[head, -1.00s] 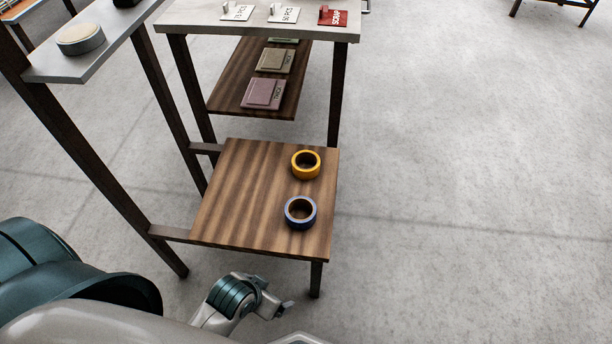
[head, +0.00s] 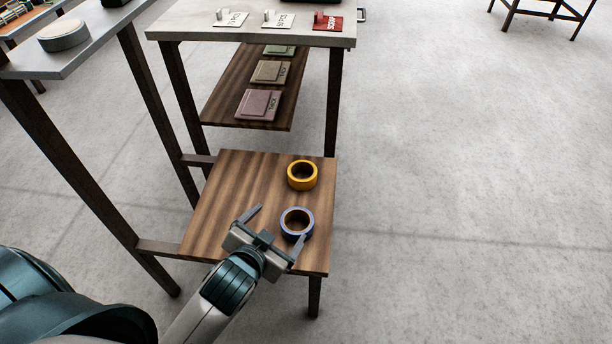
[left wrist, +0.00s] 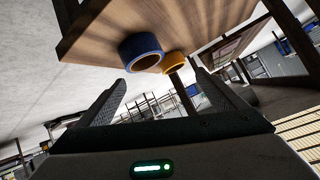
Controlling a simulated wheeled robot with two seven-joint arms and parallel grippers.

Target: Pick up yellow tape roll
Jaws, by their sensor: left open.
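The yellow tape roll (head: 302,175) lies flat on the low wooden shelf (head: 225,200), near its right edge. A blue tape roll (head: 297,223) lies in front of it, closer to me. My left gripper (head: 277,225) is open and empty at the near side of the shelf, its fingers spread to either side of the blue roll in the head view. In the left wrist view the blue roll (left wrist: 140,52) shows ahead between the fingers (left wrist: 163,95), with the yellow roll (left wrist: 174,62) beyond it and partly hidden. My right gripper is not in view.
A grey-topped table (head: 190,28) with white tags and a red scrap tag (head: 328,22) stands behind. Coloured pads lie on a wooden shelf (head: 225,100) below it. Dark posts (head: 150,90) stand at left. The floor at right is clear.

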